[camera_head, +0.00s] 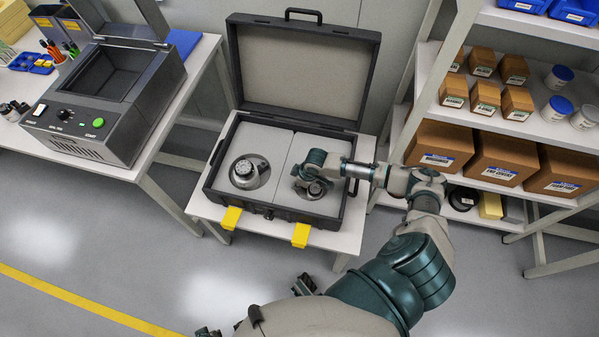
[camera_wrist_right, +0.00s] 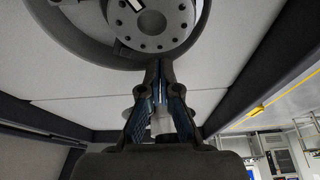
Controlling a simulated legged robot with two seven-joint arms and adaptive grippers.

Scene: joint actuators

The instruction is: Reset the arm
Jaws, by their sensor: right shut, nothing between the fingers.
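An open dark case (camera_head: 209,180) with a light grey insert lies on a small white table. A grey round actuator (camera_head: 243,173) sits in the left recess. A second actuator (camera_head: 317,189) sits in the right recess, partly covered by my right wrist. My right gripper (camera_head: 302,177) is over the right half of the case, beside this actuator. In the right wrist view my right gripper (camera_wrist_right: 159,66) is shut and empty, its fingertips close to the edge of a bolted grey actuator flange (camera_wrist_right: 156,22). I cannot tell whether they touch. My left gripper is not recognisable.
A grey machine with a raised lid (camera_head: 105,100) stands on the left table. A shelf on the right holds cardboard boxes (camera_head: 440,148), white tubs (camera_head: 557,108) and blue bins (camera_head: 575,10). The case lid (camera_head: 300,75) stands open behind. Yellow latches (camera_head: 301,235) hang at the front.

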